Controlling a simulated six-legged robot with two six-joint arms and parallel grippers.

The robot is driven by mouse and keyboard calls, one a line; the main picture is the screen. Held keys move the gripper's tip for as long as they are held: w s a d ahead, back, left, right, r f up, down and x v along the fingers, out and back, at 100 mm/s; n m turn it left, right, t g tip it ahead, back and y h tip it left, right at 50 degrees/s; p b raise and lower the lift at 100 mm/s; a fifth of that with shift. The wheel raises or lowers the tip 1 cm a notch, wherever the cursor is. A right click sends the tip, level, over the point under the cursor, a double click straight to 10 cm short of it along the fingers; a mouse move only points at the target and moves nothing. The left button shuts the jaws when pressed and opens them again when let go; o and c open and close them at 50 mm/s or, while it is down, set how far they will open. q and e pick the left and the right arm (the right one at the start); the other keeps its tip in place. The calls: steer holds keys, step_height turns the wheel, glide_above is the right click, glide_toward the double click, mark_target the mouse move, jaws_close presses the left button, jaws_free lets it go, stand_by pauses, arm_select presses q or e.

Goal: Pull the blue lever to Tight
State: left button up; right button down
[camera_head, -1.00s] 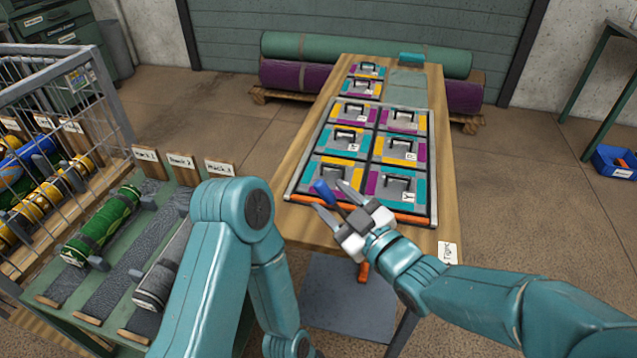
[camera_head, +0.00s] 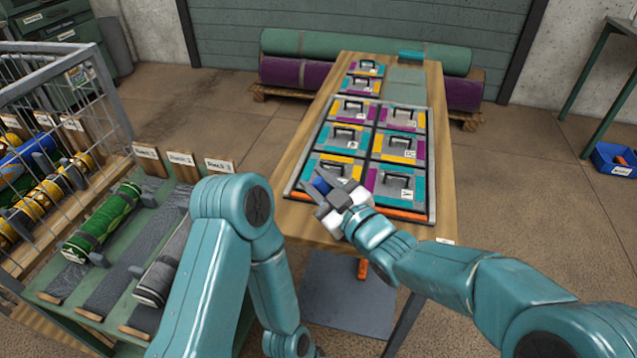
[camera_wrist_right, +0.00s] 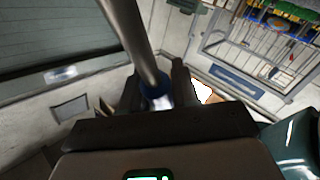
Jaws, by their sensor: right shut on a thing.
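The blue lever (camera_head: 320,186) shows as a blue knob at the near left edge of the panel frame on the table. My right gripper (camera_head: 324,182) is shut on it in the head view, with its fingers on either side of the blue part. In the right wrist view a grey rod runs down to a blue piece (camera_wrist_right: 157,93) between the dark fingers. A white label (camera_head: 445,240) sits at the table's near right corner, partly hidden by my right forearm; its word cannot be read. My left arm shows at lower left, but its gripper is out of view.
The wooden table (camera_head: 290,205) carries a framed set of colourful panels with handles. A green rack (camera_head: 120,315) with rolled rugs stands at left, beside a wire cage (camera_head: 115,95). Rolls lie behind the table. A blue bin (camera_head: 613,160) is at far right.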

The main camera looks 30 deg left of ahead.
steer(key=shift+d+b, duration=0.2)
steer(key=shift+b, duration=0.4)
steer(key=w+d+r+m+t+y+b, duration=0.1)
steer(key=d+r+m+t+y+b, duration=0.1)
steer(key=b, duration=1.2)
steer(key=shift+w+d+r+m+t+y, duration=0.3)
steer(key=shift+d+m+t+y, duration=0.7)
steer(key=shift+d+m, duration=0.95)
steer(key=shift+a, duration=0.1)
steer(key=c, duration=0.9)
jaws_free()
steer(key=shift+c, duration=0.2)
steer(key=v, duration=1.6)
steer(key=shift+s, duration=0.2)
